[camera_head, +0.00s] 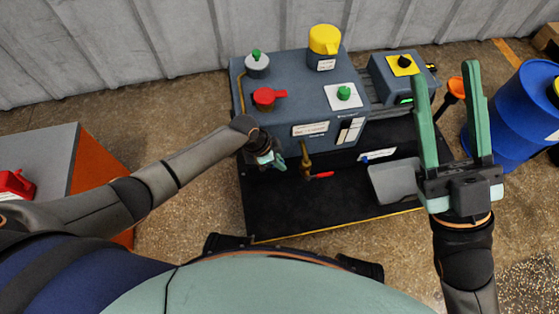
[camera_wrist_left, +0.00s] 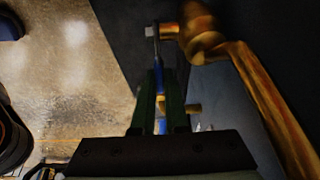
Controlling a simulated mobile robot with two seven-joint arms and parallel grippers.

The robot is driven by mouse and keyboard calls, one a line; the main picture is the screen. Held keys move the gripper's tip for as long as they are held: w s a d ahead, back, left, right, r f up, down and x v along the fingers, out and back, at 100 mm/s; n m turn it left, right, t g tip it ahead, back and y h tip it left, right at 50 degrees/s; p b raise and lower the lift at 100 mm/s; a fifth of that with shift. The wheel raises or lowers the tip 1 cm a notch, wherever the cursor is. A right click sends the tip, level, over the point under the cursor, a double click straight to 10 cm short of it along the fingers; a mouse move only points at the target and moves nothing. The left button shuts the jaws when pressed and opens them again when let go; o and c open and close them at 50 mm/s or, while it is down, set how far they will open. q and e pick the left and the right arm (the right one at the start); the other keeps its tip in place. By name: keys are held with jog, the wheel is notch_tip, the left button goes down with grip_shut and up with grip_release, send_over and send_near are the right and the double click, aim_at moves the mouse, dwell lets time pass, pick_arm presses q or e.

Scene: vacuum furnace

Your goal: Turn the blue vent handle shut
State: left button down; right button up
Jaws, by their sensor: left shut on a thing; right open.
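The blue vent handle (camera_wrist_left: 158,76) shows in the left wrist view as a narrow blue lever between my left gripper's green fingers. Its upper end meets a bolt beside a brass valve body (camera_wrist_left: 197,32), and a brass pipe bends away to the right. My left gripper (camera_wrist_left: 161,84) is shut on the handle. In the head view my left gripper (camera_head: 274,161) is at the front left of the grey-blue furnace unit (camera_head: 295,85); its arm and wrist hide the handle there. My right gripper (camera_head: 446,74) is open and empty, raised at the right.
A brass valve with a red lever (camera_head: 320,175) stands just right of my left gripper. A black base (camera_head: 300,215) extends in front of the unit. A blue drum (camera_head: 510,115) stands at the right, and a grey-topped orange cabinet (camera_head: 62,140) at the left.

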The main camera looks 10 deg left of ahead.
pick_arm(q)
jog(key=shift+w+d+f+g+y+p, duration=0.1)
jog(key=shift+d+f+g+y+p, duration=0.15)
jog(key=shift+y+p, duration=0.3)
jog(key=shift+a+f+g+y, duration=0.1)
jog(key=shift+f+g+y, duration=0.4)
jog(key=shift+y, duration=0.45)
jog(key=c, duration=0.9)
grip_release()
jog(key=shift+c, duration=0.2)
